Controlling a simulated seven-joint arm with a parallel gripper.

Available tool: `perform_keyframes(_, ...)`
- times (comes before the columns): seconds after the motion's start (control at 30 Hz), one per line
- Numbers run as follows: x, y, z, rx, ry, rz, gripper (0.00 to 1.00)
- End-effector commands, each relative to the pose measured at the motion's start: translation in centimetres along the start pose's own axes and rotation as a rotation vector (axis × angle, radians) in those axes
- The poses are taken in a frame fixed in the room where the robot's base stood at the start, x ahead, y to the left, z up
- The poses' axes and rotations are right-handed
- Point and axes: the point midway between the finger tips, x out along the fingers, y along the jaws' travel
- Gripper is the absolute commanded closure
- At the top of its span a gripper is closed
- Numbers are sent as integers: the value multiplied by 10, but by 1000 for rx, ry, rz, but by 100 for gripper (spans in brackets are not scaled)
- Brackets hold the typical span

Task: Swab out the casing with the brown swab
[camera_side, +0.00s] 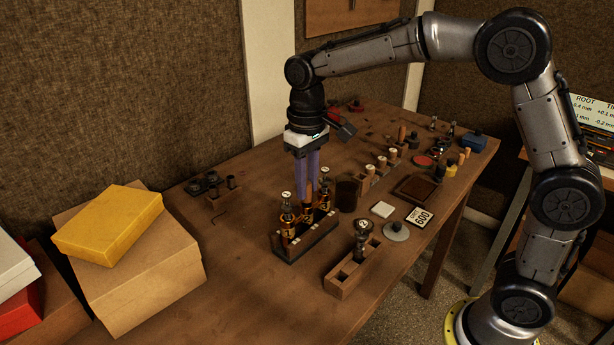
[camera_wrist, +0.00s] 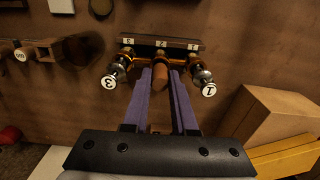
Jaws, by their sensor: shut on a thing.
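The valve block (camera_side: 305,240) stands upright on the bench, with a row of brass casings on a dark base marked 1, 2 and 3. Outer valves 1 (camera_wrist: 208,89) and 3 (camera_wrist: 109,81) are capped in their casings. My gripper (camera_side: 308,196), with purple fingers, points straight down over the middle casing. In the wrist view its fingers (camera_wrist: 161,75) are shut on the brown swab (camera_wrist: 160,92), whose rounded brown end shows between them. The swab is in line with the middle casing; how deep it reaches is hidden.
A wooden block (camera_side: 345,278) holding a valve (camera_side: 361,235) stands to the right of the casings. A dark brown cup (camera_side: 347,195), white square (camera_side: 382,209) and 600 card (camera_side: 419,217) lie nearby. Boxes (camera_side: 140,265) are at left. Several small tools stand behind.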

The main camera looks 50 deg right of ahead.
Motion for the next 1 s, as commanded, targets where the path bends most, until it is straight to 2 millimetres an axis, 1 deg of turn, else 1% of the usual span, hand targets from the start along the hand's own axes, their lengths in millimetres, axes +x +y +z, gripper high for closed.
perform_keyframes(0.17,-4,0,0,0,2,0,100)
perform_keyframes(1.0,-50,0,0,0,1,0,100)
